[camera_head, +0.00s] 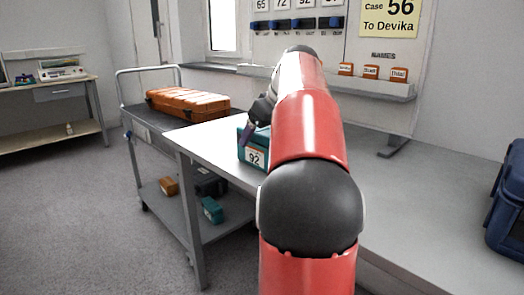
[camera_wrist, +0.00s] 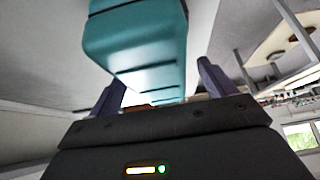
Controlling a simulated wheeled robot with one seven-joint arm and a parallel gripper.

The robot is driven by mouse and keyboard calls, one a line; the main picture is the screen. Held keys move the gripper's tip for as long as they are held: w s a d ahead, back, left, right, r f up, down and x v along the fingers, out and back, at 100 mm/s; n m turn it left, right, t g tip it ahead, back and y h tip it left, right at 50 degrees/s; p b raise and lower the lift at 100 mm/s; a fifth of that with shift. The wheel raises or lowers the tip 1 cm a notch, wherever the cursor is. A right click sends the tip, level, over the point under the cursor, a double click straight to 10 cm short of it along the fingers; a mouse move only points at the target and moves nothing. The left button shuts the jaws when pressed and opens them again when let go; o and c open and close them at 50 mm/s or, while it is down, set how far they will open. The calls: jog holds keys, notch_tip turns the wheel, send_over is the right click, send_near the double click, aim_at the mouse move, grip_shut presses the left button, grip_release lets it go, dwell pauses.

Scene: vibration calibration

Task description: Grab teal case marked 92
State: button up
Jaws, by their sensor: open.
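The teal case marked 92 (camera_head: 254,156) sits at the left end of the grey workbench, with its white label facing me. Part of it is hidden behind my red arm. My gripper (camera_head: 248,134) is at the case, with one purple finger seen in front of its upper part. In the wrist view, the teal case (camera_wrist: 140,52) fills the upper middle, and my open gripper (camera_wrist: 160,78) has one purple finger to each side of it. Gaps show beside the case, though contact is hard to tell.
A cart with an orange case (camera_head: 187,102) stands left of the workbench (camera_head: 420,190). Its lower shelf (camera_head: 222,226) holds a small teal case (camera_head: 211,209) and other small cases. A dark blue case (camera_head: 508,205) is at the right. A board with a ledge (camera_head: 390,88) stands behind.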

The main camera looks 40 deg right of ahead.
jog(key=shift+w+f, duration=0.3)
jog(key=shift+f, duration=0.25)
jog(key=c, duration=1.4)
jog(key=shift+r, duration=0.1)
jog(key=shift+r, duration=0.1)
